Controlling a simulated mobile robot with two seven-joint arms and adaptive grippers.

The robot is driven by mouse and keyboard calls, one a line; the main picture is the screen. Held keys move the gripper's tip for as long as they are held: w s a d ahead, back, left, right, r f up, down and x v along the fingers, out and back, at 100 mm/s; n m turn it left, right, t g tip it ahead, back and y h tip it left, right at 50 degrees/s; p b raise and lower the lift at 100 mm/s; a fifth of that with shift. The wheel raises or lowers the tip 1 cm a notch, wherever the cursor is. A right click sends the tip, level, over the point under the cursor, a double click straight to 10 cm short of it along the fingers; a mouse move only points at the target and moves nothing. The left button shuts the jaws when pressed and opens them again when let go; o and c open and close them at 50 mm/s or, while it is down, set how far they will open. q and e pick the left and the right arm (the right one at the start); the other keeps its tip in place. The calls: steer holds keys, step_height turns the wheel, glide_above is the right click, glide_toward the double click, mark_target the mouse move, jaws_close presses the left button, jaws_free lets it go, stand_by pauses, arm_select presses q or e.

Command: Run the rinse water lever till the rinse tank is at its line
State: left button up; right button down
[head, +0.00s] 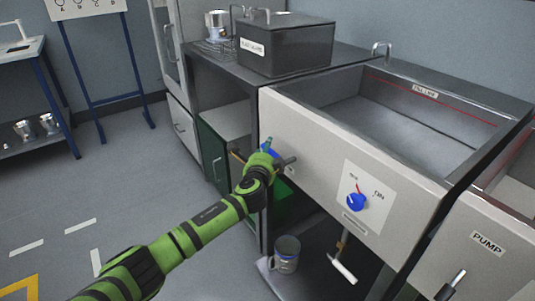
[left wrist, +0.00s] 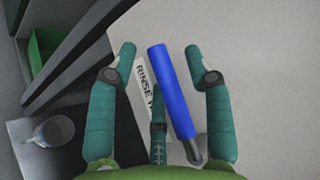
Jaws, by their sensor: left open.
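The rinse water lever has a blue handle (left wrist: 172,92), and a label beginning "RINSE W" (left wrist: 145,85) is partly hidden beside it. My left gripper (left wrist: 160,54) is open, with the blue handle between its fingers; I cannot tell whether they touch it. In the head view my left gripper (head: 264,152) is at the left end of the tank's front panel and covers most of the lever. The rinse tank (head: 315,130) has a red line (head: 462,112) and a "FILL LINE" label (head: 425,92) on its inner wall. I make out no clear water surface. My right gripper is not in view.
A blue knob (head: 357,202) is on the front panel, with a white-handled lever (head: 343,268) below. A metal cup (head: 286,254) stands under the tank. A "PUMP" panel (head: 487,243) is at right. A dark lidded box (head: 285,45) stands behind.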

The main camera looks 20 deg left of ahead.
arm_select(q)
steer(key=shift+w, duration=0.2)
jaws_close()
